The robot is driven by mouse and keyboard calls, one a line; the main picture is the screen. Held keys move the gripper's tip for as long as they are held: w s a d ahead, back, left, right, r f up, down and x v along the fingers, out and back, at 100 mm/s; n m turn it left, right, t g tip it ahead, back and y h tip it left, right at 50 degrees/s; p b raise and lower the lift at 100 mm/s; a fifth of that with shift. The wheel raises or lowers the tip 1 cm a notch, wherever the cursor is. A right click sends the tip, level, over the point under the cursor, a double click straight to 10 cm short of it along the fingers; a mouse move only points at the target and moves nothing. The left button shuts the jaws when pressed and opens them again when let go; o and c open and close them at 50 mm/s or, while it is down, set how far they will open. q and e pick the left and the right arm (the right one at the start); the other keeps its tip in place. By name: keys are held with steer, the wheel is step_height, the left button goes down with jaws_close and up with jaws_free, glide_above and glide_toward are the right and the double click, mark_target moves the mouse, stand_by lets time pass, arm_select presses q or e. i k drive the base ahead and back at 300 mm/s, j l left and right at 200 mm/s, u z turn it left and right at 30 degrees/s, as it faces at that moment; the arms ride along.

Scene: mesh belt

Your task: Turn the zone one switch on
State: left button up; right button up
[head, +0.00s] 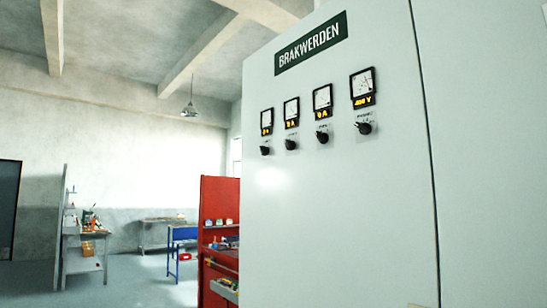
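A large pale grey cabinet (340,210) with a dark sign reading BRAKWERDEN (311,43) fills the right half of the head view. Across its upper front are meters with yellow displays, each above a black rotary switch. From left to right I see a first switch (265,151), a second switch (291,145), a third switch (322,137) and a rightmost switch (364,128). The small labels by the switches are too small to read, so I cannot tell which is zone one. The rightmost display reads about 400 V. Neither gripper is in view.
A red tool cabinet (220,192) with an open lower drawer (224,290) stands left of the grey cabinet.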

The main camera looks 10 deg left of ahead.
mark_target(264, 152)
steer(key=i+j+z, duration=0.4)
steer(key=i+j, duration=0.35)
